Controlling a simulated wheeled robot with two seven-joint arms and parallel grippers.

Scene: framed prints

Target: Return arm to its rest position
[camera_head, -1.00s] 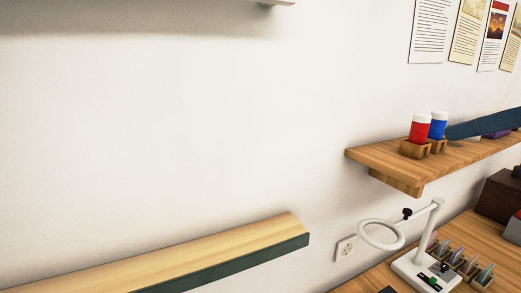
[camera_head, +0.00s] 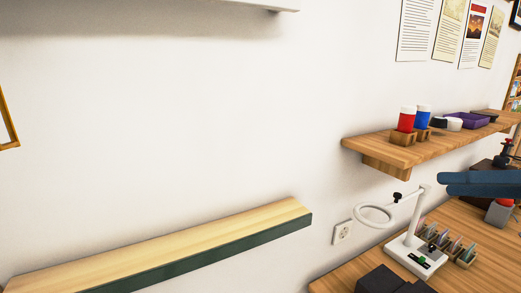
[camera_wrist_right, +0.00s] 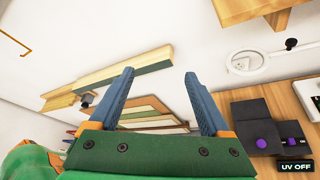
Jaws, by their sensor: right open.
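My right gripper shows at the right edge of the head view as blue-grey fingers (camera_head: 443,183), above the wooden desk (camera_head: 462,217) and to the right of the white ring lamp (camera_head: 374,215). In the right wrist view its two blue fingers (camera_wrist_right: 159,76) stand apart with nothing between them, in front of a green palm. My left gripper is in neither view.
A wooden shelf (camera_head: 375,143) carries a red bottle (camera_head: 406,121), a blue bottle (camera_head: 422,119) and a purple tray (camera_head: 465,119). A green-edged ledge (camera_head: 210,257) at lower left is bare. Dark boxes (camera_head: 385,281) sit on the desk's front.

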